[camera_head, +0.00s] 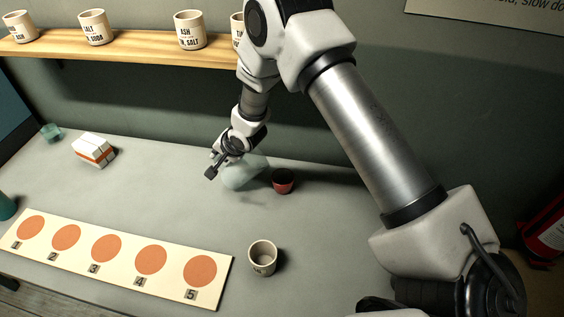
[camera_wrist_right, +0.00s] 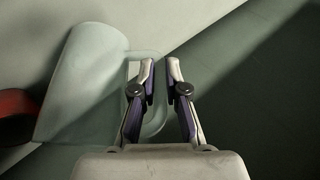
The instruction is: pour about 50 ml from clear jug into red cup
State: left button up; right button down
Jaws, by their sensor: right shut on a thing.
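The clear jug (camera_head: 243,173) is pale and see-through, at the middle of the table. My right gripper (camera_head: 212,170) is shut on its handle from the left side. In the wrist view the fingers (camera_wrist_right: 160,68) close on the handle, with the jug's body (camera_wrist_right: 85,85) to their left. The jug looks tilted towards the red cup (camera_head: 284,186), which stands upright just to its right. The cup also shows partly at the left edge of the wrist view (camera_wrist_right: 14,118). I cannot make out the liquid level or any stream. My left gripper is not in view.
A beige cup (camera_head: 262,262) stands nearer the front. A cream board (camera_head: 128,263) with numbered orange circles lies front left. A white and orange box (camera_head: 94,150) and a small teal cup (camera_head: 51,132) stand at the back left. Labelled pots line the wall shelf (camera_head: 130,47).

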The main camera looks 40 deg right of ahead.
jog(key=shift+w+a+f+n+g+h+b, duration=0.25)
jog(key=shift+w+a+f+g+h+b, duration=0.55)
jog(key=shift+b, duration=1.6)
jog(key=shift+w+a+f+n+g+h+b, duration=0.2)
jog(key=shift+w+a+f+g+h+b, duration=0.25)
jog(key=shift+f+g+h+b, duration=1.25)
jog(key=shift+w+a+f+n+g+h+b, duration=0.1)
jog(key=shift+w+a+f+n+b, duration=0.35)
jog(key=shift+b, duration=2.6)
jog(key=shift+w+a+r, duration=0.1)
jog(key=shift+w, duration=0.1)
